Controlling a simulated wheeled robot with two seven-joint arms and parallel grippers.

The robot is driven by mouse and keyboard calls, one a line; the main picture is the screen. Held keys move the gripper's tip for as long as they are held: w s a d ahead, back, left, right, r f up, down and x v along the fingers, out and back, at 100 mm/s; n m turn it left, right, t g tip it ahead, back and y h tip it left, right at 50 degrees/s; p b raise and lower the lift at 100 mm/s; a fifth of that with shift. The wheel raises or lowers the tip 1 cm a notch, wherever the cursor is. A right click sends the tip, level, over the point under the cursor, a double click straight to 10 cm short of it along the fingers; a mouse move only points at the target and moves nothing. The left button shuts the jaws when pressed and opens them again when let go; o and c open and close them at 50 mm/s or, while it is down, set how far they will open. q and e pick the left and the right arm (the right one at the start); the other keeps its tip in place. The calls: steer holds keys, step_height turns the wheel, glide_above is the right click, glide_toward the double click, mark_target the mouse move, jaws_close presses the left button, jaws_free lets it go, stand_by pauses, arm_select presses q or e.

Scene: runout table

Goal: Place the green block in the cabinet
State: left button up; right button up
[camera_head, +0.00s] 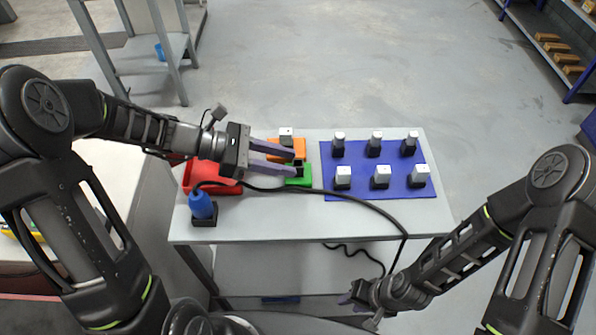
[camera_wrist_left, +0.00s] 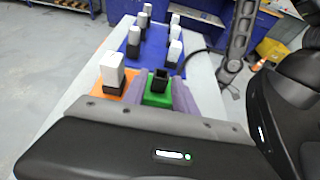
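A green base (camera_head: 298,181) lies on the table left of the blue mat, with a small black block on it; the green base also shows in the wrist view (camera_wrist_left: 157,99), the black block (camera_wrist_left: 161,79) on top. My left gripper (camera_head: 298,162) reaches in from the left, its two purple-grey fingers apart. In the wrist view the fingers (camera_wrist_left: 160,92) stand on either side of the black block; whether they touch it I cannot tell. My right gripper (camera_head: 359,308) hangs low in front of the table, its fingers too small to judge. No cabinet is clearly identifiable.
An orange base (camera_wrist_left: 110,92) with a white-topped piece is beside the green one. The blue mat (camera_head: 378,192) bears several white-topped black pieces. A red bin (camera_head: 212,177), a blue-topped piece (camera_head: 202,206) and a black cable (camera_head: 345,199) are near. Shelving (camera_head: 530,25) stands far right.

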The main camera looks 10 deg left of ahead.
mark_target(298, 165)
arm_select(q)
steer(key=x, duration=0.3)
steer(key=shift+d+f, duration=0.15)
steer(key=shift+d, duration=0.2)
steer(key=shift+c, duration=0.4)
jaws_close()
